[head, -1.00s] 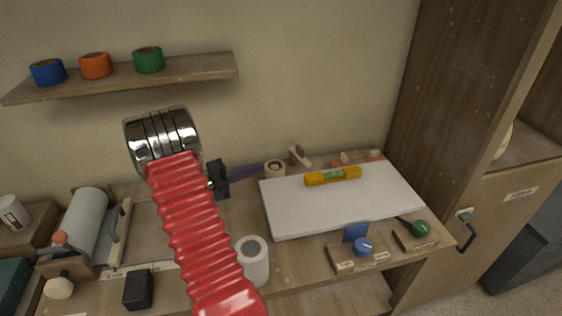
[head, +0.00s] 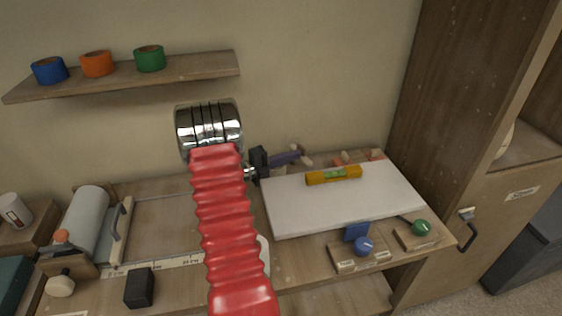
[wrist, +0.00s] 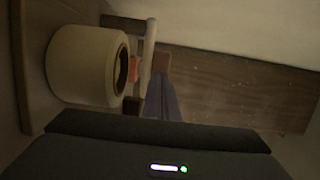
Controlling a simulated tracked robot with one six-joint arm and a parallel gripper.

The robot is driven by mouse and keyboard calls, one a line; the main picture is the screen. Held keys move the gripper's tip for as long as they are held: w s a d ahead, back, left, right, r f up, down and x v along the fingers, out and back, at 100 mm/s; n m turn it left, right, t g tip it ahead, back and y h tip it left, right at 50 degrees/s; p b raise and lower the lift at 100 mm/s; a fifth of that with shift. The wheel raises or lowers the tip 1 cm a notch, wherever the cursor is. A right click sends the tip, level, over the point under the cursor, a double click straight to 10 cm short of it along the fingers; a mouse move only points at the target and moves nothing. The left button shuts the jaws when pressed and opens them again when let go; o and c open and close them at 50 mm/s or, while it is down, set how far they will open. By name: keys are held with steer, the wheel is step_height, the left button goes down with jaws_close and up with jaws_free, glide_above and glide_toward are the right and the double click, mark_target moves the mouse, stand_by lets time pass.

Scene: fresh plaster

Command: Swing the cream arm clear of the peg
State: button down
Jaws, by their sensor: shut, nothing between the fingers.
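My gripper (head: 290,157) reaches right from the end of my red sleeved arm, at the back of the bench. Its purple fingers are shut with nothing between them, and they also show in the wrist view (wrist: 163,98). The cream arm (head: 307,161) is at the fingers' tips in the head view, partly hidden behind them. In the wrist view the cream arm (wrist: 148,52) is a pale bar just beyond the fingertips; I cannot tell whether they touch. A small orange-red piece (wrist: 133,69) sits beside the bar. I cannot make out the peg for certain.
A cream roll (wrist: 82,66) stands left of the fingers in the wrist view. A white board (head: 340,205) with a yellow level (head: 333,175) lies to the right. A shelf with tape rolls (head: 98,64) hangs above left. A tall wooden cabinet (head: 465,120) bounds the right.

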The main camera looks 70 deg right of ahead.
steer(key=shift+s+d, duration=0.3)
steer(key=shift+s, duration=0.1)
steer(key=shift+s+d, duration=0.5)
steer(key=shift+s, duration=0.35)
steer(key=shift+w, duration=0.15)
